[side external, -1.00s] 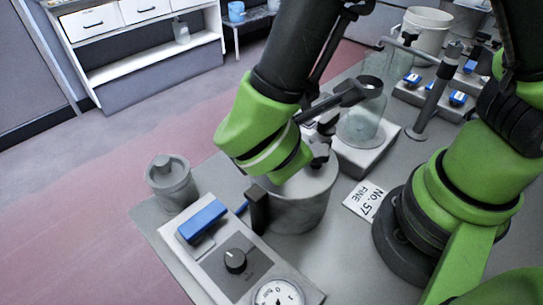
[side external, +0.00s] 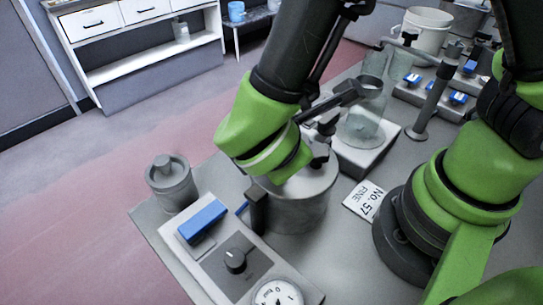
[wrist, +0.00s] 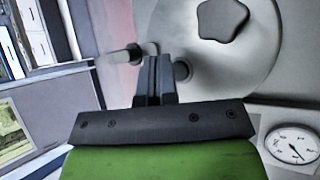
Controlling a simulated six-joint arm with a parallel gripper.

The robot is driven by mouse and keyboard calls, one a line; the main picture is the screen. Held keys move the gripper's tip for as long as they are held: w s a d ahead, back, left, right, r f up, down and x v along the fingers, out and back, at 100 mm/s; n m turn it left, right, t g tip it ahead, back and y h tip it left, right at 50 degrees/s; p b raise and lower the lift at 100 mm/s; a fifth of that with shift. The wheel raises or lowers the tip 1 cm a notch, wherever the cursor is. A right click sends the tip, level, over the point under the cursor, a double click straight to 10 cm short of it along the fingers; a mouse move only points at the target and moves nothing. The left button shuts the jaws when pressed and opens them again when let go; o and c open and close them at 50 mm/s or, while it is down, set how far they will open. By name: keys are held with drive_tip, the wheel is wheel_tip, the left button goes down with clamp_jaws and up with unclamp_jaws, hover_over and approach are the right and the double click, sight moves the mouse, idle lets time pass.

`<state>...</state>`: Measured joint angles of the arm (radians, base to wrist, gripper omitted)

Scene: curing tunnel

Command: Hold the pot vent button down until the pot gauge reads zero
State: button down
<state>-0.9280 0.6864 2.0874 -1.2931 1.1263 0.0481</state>
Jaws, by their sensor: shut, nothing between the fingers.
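The pot (side external: 300,205) is a grey round vessel under my wrist in the side view. Its pale lid (wrist: 250,60) and dark lobed knob (wrist: 222,18) show in the wrist view. My gripper (wrist: 154,58) is shut and empty over the lid's edge; my green wrist hides its tips in the side view. A short round post (wrist: 182,70), possibly the vent button, is beside the fingers and partly hidden. I cannot tell whether they touch. A white gauge (wrist: 292,147) shows its needle pointing lower right; its figures are unreadable. A panel gauge (side external: 278,294) is cut off by the side view's bottom edge.
A control panel with a blue block (side external: 202,220) and black knob (side external: 235,260) stands in front of the pot. A lidded grey canister (side external: 172,185) is at left. A glass vessel (side external: 362,120) and a "No. 57 FINE" card (side external: 366,199) are at right.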

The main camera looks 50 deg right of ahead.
drive_tip(key=shift+f, duration=0.1)
drive_tip(key=shift+f, duration=0.3)
drive_tip(key=shift+f, duration=0.4)
idle(0.8)
drive_tip(key=shift+r, duration=0.1)
idle(2.0)
drive_tip(key=shift+r, duration=0.75)
drive_tip(key=shift+r, duration=2.5)
drive_tip(key=shift+d, duration=0.1)
